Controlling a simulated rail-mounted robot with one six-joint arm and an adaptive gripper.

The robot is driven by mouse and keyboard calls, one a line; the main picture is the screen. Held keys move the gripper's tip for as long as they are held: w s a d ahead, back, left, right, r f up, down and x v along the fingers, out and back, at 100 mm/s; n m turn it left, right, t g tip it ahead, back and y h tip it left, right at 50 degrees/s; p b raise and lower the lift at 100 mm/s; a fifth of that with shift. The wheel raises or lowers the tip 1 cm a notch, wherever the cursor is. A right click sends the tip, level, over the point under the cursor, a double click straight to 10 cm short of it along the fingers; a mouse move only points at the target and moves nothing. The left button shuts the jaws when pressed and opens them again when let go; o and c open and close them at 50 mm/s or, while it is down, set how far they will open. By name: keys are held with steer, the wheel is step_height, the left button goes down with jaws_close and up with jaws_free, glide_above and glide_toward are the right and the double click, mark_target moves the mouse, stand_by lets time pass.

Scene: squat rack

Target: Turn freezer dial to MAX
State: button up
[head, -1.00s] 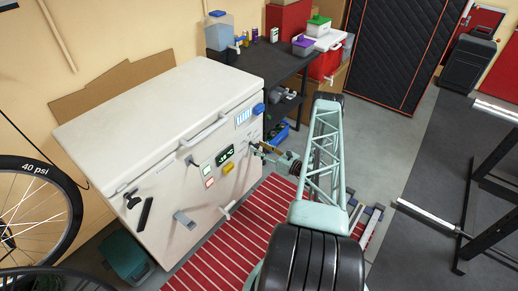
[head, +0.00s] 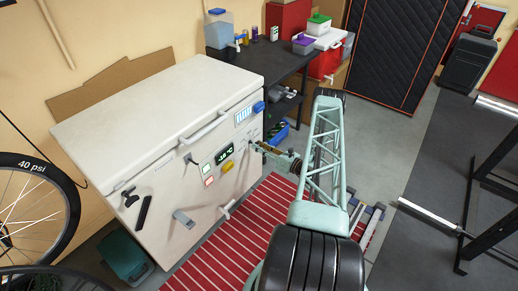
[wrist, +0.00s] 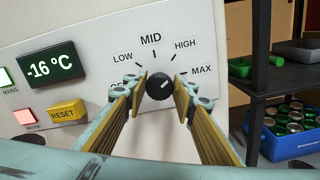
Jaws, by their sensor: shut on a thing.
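The white chest freezer (head: 165,115) stands against the wall at left in the head view. Its black round dial (wrist: 159,87) sits on the front panel in the wrist view, ringed by the marks LOW, MID, HIGH and MAX. The light pointer line on the dial slants to the upper right, roughly between HIGH and MAX. My gripper (wrist: 162,93) has one finger on each side of the dial and is shut on it. In the head view my gripper (head: 255,147) reaches the freezer's right front, and the dial is too small to make out.
A green display (wrist: 53,67) reads -16 °C, with a yellow RESET button (wrist: 67,113) below it. A dark shelf (wrist: 280,80) with a blue crate of cans (wrist: 290,130) stands close on the right. A red striped mat (head: 215,250) lies before the freezer.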

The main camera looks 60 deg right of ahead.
steer(key=shift+d+f+m+b, duration=0.1)
steer(key=shift+m+b, duration=1.75)
steer(key=shift+m, duration=1.55)
steer(key=o, duration=0.9)
steer(key=shift+s, duration=0.15)
steer(key=shift+s+a, duration=0.2)
steer(key=shift+s, duration=2.7)
steer(key=shift+s+a, duration=0.15)
steer(key=shift+s, duration=2.75)
